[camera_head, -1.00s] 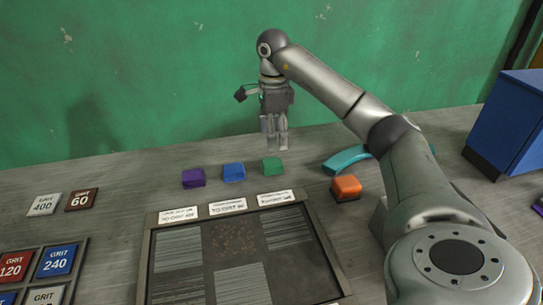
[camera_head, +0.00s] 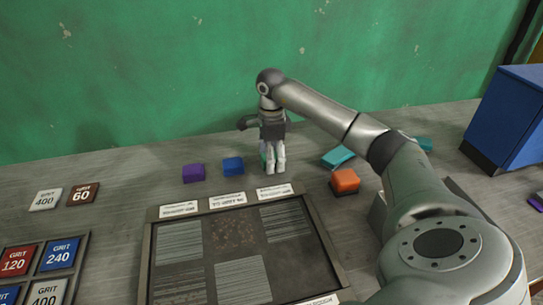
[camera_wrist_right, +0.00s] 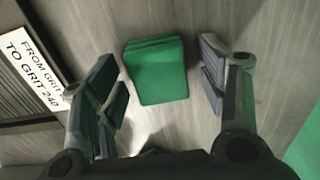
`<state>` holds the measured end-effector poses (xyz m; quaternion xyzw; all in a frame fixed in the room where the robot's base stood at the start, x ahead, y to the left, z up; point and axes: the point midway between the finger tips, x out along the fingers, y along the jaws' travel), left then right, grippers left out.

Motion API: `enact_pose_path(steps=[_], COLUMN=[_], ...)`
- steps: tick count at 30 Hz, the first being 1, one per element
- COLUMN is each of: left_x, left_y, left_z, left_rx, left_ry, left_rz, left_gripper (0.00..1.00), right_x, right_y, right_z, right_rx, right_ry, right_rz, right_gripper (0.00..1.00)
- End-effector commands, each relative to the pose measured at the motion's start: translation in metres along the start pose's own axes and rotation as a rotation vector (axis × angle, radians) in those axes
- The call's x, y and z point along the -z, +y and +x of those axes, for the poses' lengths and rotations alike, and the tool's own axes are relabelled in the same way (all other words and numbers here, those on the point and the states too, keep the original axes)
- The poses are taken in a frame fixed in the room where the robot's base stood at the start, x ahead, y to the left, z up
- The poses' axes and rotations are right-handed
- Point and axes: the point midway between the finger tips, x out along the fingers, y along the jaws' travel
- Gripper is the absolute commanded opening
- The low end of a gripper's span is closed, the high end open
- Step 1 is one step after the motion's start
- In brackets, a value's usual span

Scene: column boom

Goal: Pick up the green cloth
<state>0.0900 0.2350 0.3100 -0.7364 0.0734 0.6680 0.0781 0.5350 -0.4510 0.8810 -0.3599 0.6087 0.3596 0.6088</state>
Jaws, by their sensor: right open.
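The green cloth (camera_wrist_right: 157,72) is a small folded block on the table, seen between the two open fingers of my right gripper (camera_wrist_right: 165,88) in the right wrist view. A gap shows on both sides of it, wider on the right. In the head view my right gripper (camera_head: 274,165) points down at the table and hides most of the green cloth (camera_head: 263,150). My left gripper is not in view.
A blue cloth (camera_head: 233,166) and a purple cloth (camera_head: 194,173) lie to the left. A framed panel (camera_head: 148,250) with labels is in front. A green wall (camera_head: 150,70) stands behind.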

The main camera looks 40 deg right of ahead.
Motion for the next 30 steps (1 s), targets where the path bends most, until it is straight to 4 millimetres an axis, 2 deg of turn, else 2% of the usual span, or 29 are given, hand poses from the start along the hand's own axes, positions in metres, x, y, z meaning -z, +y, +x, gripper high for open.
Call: enact_pose_path(steps=[2, 12, 23, 26, 30], left_x=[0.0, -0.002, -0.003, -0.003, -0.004], left_y=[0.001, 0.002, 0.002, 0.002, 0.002], left_z=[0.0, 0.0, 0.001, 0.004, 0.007], left_rx=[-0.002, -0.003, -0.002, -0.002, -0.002], left_ry=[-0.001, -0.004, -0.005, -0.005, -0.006], left_rz=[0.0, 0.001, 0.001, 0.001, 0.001], left_gripper=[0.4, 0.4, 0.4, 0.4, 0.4], right_x=[0.0, 0.0, 0.0, 0.0, -0.001], right_y=[0.0, 0.0, 0.0, -0.001, 0.003], right_z=[0.0, 0.0, -0.005, -0.014, -0.038], right_rx=[0.0, 0.0, 0.001, 0.003, 0.005], right_ry=[0.0, 0.0, -0.001, -0.001, -0.003], right_rz=[0.0, 0.0, 0.0, 0.0, -0.002], right_gripper=[0.61, 0.17, 0.17, 0.17, 0.17])
